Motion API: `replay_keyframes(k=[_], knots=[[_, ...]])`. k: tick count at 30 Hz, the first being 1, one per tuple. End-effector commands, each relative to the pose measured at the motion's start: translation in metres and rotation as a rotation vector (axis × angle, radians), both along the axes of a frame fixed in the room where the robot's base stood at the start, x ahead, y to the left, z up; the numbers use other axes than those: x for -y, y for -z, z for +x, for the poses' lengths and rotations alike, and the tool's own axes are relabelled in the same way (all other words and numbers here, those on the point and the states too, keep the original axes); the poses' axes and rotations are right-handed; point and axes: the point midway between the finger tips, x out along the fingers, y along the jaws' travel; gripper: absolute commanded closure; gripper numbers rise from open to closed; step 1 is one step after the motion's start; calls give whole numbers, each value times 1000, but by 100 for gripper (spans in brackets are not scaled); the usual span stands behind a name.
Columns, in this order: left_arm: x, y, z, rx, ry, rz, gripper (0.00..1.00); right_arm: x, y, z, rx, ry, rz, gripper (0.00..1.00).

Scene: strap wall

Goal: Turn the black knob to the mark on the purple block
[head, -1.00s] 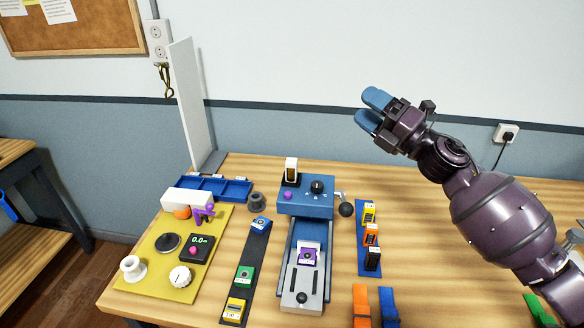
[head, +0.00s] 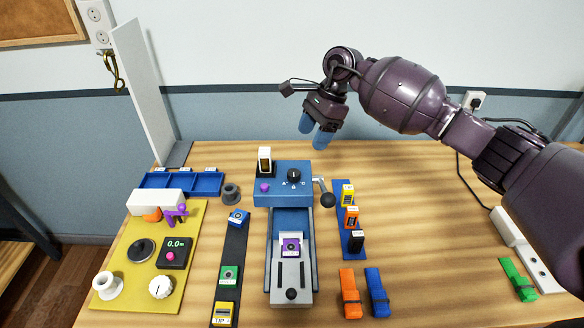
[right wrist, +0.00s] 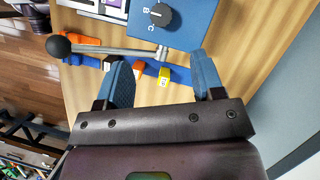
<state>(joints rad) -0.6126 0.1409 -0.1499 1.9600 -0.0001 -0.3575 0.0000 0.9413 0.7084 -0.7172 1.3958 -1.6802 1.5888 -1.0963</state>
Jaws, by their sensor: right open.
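The black knob (head: 294,175) sits on top of the blue machine head (head: 266,197), with small letters around it. It also shows at the top of the right wrist view (right wrist: 159,14), where B and C are readable beside it. The purple block (head: 290,246) sits on the grey slide in front of the machine. Its face is too small to read. My right gripper (head: 313,133) is open and empty, fingers pointing down, above and behind the knob and apart from it. In the right wrist view its blue fingers (right wrist: 160,60) are spread wide. My left gripper is not in view.
A lever with a black ball (head: 327,200) sticks out from the machine's right side. A purple button (head: 265,187) and a white-topped block (head: 265,160) are left of the knob. A blue strip (head: 340,217) with several blocks lies to the right. The table's right side is mostly clear.

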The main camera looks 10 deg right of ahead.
Motion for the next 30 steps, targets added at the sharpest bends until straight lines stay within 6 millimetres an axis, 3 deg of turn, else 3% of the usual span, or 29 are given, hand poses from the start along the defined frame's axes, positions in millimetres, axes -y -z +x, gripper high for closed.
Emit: replay_keyframes(k=[5,19,30], knots=[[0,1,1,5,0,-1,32,-5,13,-1,3,-9,4,38],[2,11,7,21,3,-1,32,-34,82,-8,3,-6,8,38],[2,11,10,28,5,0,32,-41,99,-9,4,-6,7,38]])
